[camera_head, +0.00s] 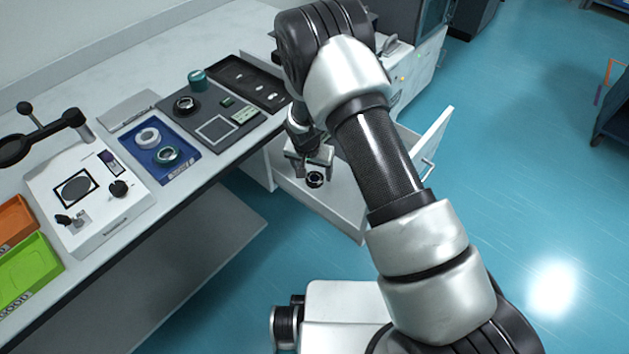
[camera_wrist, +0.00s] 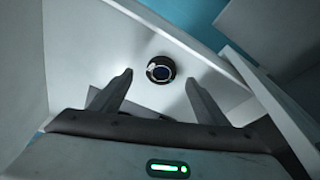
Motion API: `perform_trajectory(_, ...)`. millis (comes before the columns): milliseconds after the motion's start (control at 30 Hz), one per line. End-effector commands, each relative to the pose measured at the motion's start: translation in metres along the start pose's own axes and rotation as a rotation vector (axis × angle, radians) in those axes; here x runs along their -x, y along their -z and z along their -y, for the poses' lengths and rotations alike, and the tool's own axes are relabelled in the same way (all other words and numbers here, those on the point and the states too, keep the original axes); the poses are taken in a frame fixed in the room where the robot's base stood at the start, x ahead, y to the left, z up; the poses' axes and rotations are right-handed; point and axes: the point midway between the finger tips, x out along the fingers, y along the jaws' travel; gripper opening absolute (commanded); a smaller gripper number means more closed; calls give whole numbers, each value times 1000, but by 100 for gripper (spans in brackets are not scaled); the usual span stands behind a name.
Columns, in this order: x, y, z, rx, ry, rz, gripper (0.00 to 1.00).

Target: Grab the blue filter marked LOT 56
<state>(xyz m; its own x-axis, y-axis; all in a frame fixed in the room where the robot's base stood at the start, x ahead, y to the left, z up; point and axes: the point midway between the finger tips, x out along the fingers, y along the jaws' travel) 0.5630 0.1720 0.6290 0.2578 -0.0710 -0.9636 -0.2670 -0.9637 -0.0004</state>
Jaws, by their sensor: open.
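A small round filter with a black ring and dark blue glass (camera_wrist: 160,70) lies in the open white drawer (camera_wrist: 90,50). A light mark shows on its rim, too small to read. In the head view the filter (camera_head: 314,180) sits just below my gripper (camera_head: 308,160). In the wrist view my gripper (camera_wrist: 158,92) is open and empty, its two fingers spread on either side and short of the filter. The filter appears just beyond the fingertips, apart from them.
Drawer walls stand close around my gripper, with the drawer front (camera_head: 437,140) to the right. On the bench are a blue tray (camera_head: 184,174) with two rings, a dark board (camera_head: 190,121), a white instrument (camera_head: 98,222), and green (camera_head: 40,262) and orange (camera_head: 12,208) trays.

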Motion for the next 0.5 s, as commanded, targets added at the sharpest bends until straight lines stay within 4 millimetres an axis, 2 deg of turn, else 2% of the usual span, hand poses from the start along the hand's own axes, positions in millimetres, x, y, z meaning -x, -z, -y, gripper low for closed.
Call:
perform_trajectory(300, -42, 5, 3, 0, -2, 2, 68)
perform_trajectory(500, -53, 6, 3, 0, 0, 0, 68)
